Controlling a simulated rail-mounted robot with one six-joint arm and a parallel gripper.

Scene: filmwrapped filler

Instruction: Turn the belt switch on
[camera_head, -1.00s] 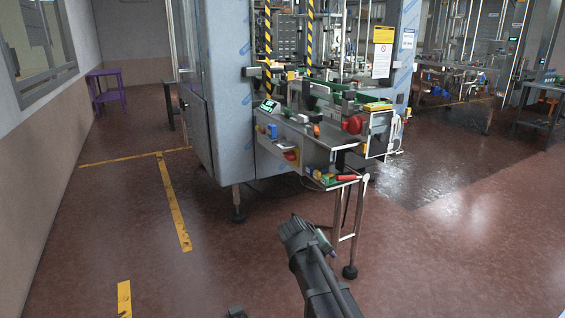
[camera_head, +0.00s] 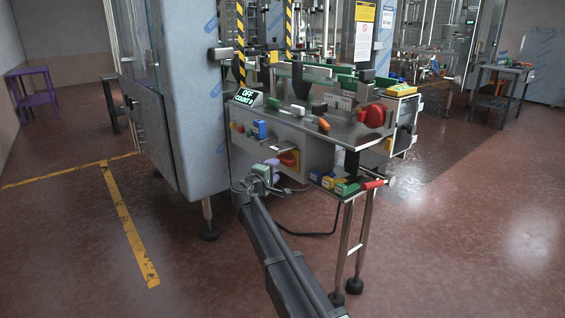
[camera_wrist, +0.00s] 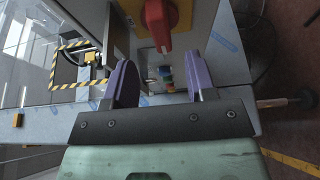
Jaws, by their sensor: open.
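A red rotary switch handle (camera_head: 288,159) on a yellow plate sits on the front panel of the machine. The same red handle (camera_wrist: 160,22) shows at the top of the wrist view, ahead of the fingers. A small display (camera_head: 247,97) above the panel reads "OFF COUNT 0". My gripper (camera_head: 270,166) is just left of the red handle in the head view. In the wrist view its purple fingers (camera_wrist: 160,66) are spread apart with nothing between them and do not touch the handle. Whether this handle is the belt switch is not labelled legibly.
Small coloured buttons (camera_head: 240,129) and a blue box (camera_head: 259,130) are on the panel left of the switch. A steel shelf (camera_head: 325,128) juts out above. A small stand (camera_head: 349,240) with coloured blocks and a red-handled tool is to the right.

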